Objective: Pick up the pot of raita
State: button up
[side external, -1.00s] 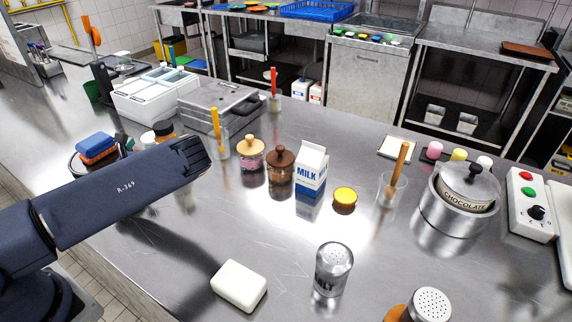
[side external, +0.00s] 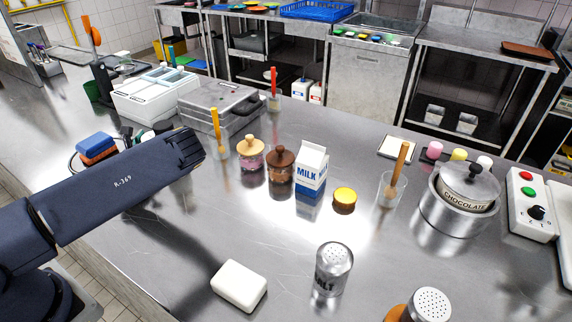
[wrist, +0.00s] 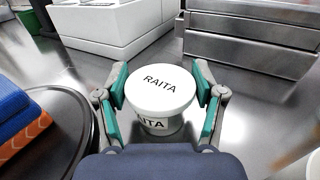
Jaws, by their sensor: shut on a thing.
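The pot of raita (wrist: 160,100) is a small white round pot with a wide white lid marked RAITA, in the middle of the wrist view. My gripper (wrist: 160,84) has its two green-padded fingers on either side of it and is shut on it. The pot looks upright. I cannot tell whether its base touches the counter. In the side external view my dark blue arm hides the gripper and most or all of the pot.
Blue and orange sponges (side external: 97,147) lie left of the arm. A white bin unit (side external: 150,95) and steel box (side external: 222,105) stand behind. Jars (side external: 281,165), a milk carton (side external: 312,168) and a yellow-lidded pot (side external: 344,199) stand right. The counter front has a white block (side external: 239,286).

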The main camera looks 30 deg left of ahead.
jog(key=shift+c, duration=1.1)
